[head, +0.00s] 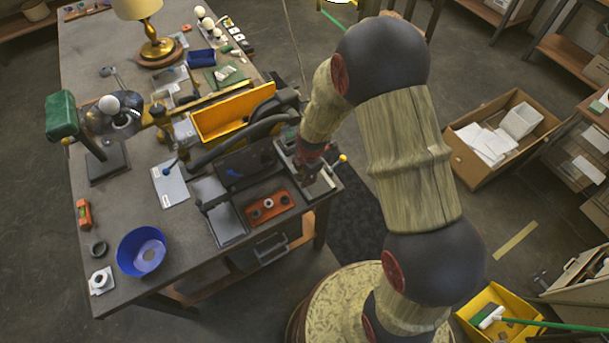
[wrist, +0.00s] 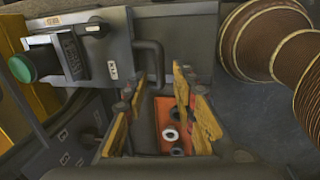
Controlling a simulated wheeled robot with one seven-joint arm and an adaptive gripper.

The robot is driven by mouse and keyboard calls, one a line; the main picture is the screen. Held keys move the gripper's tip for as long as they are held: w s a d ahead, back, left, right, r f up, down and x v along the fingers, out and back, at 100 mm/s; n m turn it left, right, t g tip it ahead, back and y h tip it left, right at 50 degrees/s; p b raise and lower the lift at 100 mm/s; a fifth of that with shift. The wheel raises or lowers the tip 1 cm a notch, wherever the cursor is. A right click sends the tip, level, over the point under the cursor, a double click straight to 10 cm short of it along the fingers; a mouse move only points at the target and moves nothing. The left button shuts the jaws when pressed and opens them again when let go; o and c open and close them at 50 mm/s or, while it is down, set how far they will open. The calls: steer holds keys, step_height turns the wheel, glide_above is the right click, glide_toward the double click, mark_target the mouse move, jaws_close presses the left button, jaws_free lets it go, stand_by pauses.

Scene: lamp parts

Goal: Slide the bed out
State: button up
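A dark grey machine (head: 247,165) stands on the workbench. In the wrist view its grey body carries a dark U-shaped handle (wrist: 158,62). An orange-red plate with round fittings (head: 270,207) lies on its near side, and it also shows between my fingers in the wrist view (wrist: 166,112). I cannot tell for certain which part is the bed. My gripper (head: 308,163) is over the machine's right end. In the wrist view my gripper (wrist: 158,78) has its two yellowish fingers apart, with the handle close by their tips. Whether they touch it is unclear.
A green button (wrist: 21,68) sticks out at the machine's left in the wrist view. A yellow bin (head: 233,112) stands behind the machine. A blue bowl (head: 140,250) and a green-headed lamp part (head: 62,115) are on the left. Floor is free beyond the bench's right edge.

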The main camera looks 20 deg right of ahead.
steer(key=shift+c, duration=1.2)
steer(key=c, duration=0.4)
